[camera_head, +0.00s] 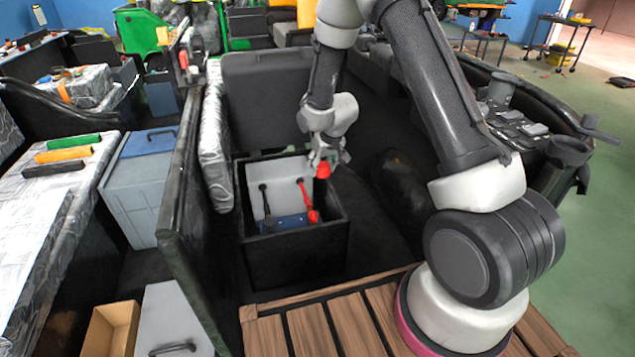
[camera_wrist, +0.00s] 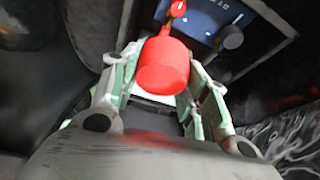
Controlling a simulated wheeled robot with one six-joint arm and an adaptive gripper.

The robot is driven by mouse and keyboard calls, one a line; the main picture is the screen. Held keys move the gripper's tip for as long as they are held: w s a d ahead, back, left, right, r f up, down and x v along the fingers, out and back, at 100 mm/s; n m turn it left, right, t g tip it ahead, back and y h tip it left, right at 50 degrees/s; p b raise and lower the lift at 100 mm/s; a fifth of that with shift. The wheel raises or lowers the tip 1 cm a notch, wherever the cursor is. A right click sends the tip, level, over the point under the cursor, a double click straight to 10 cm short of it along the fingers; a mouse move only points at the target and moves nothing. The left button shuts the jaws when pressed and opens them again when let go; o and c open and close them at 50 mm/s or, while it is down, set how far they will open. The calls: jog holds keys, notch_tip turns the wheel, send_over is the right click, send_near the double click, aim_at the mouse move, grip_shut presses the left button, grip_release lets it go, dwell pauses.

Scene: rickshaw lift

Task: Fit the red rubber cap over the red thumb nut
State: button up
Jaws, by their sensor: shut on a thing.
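The red rubber cap (camera_wrist: 164,68) is between the fingers of my gripper (camera_wrist: 160,85) in the wrist view. My gripper (camera_head: 325,160) is shut on it, and the cap also shows in the head view (camera_head: 323,170), above the open black box. A red thumb nut (camera_head: 313,215) stands out inside the box, at the end of a red lever, below the held cap. In the wrist view a red knob-like part (camera_wrist: 178,9), likely the thumb nut, shows just beyond the cap. The cap and the nut look apart; the exact gap is hard to tell.
The black box (camera_head: 295,265) has raised walls around a blue panel (camera_head: 290,222). A black knob lever (camera_head: 264,200) stands left of the red one. A wooden slat deck (camera_head: 370,325) lies in front. A tall dark panel (camera_head: 185,200) stands left.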

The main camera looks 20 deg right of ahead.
send_over(312, 212)
notch_tip(312, 212, down, 9)
jog(key=shift+n, duration=0.3)
jog(key=shift+s+f, duration=0.15)
jog(key=shift+f, duration=3.95)
jog(key=shift+d+f, duration=0.1)
jog(key=shift+f, duration=1.95)
jog(key=o, duration=0.9)
jog(key=v, duration=1.2)
jog(key=shift+s, duration=0.1)
